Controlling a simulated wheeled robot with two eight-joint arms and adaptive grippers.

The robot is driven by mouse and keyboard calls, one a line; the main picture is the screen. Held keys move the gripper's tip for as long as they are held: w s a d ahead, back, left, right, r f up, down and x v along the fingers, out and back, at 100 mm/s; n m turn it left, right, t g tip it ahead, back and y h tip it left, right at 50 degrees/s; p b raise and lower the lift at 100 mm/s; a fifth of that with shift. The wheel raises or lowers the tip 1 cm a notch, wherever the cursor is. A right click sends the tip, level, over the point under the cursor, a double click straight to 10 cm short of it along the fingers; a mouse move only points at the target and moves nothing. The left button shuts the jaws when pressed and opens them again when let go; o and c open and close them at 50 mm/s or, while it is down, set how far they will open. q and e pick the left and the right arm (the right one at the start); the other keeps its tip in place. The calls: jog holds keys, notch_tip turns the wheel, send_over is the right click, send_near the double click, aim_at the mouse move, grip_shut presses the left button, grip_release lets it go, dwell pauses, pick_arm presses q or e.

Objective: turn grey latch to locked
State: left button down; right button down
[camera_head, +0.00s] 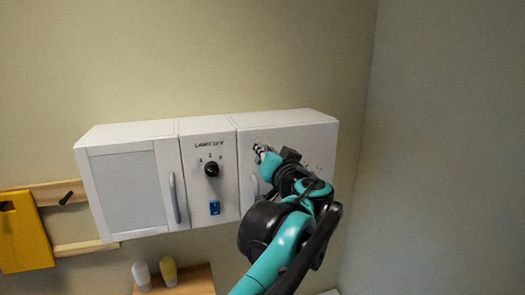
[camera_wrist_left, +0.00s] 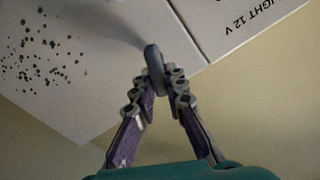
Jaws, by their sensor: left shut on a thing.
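The grey latch (camera_wrist_left: 152,55) stands out from the white cabinet door, seen in the left wrist view. My left gripper (camera_wrist_left: 157,82) is shut on it, with one finger on each side. In the head view my left gripper (camera_head: 262,153) is at the upper left of the right-hand cabinet door (camera_head: 302,140), and it hides the latch there. Whether the latch points to locked cannot be read. My right gripper is not in view.
The middle panel carries a black rotary knob (camera_head: 211,169) and a blue switch (camera_head: 214,207). The doors have grey handles, one on the left door (camera_head: 175,197). A yellow board (camera_head: 24,235) hangs left. Two bottles (camera_head: 168,271) stand on a wooden shelf below.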

pick_arm(q)
jog(key=m, duration=0.6)
jog(key=shift+w+d+f+m, duration=0.1)
jog(key=shift+d+f+m, duration=0.2)
jog(key=shift+f, duration=0.1)
jog(key=m, duration=0.4)
jog(key=m+b, duration=0.1)
jog(key=m, duration=0.1)
jog(key=shift+d+f, duration=0.1)
jog(key=shift+f, duration=0.2)
jog(key=shift+m, duration=0.3)
jog(key=c, duration=1.6)
grip_release()
jog(key=shift+w, duration=0.1)
jog(key=v, duration=1.2)
jog(key=shift+a, duration=0.2)
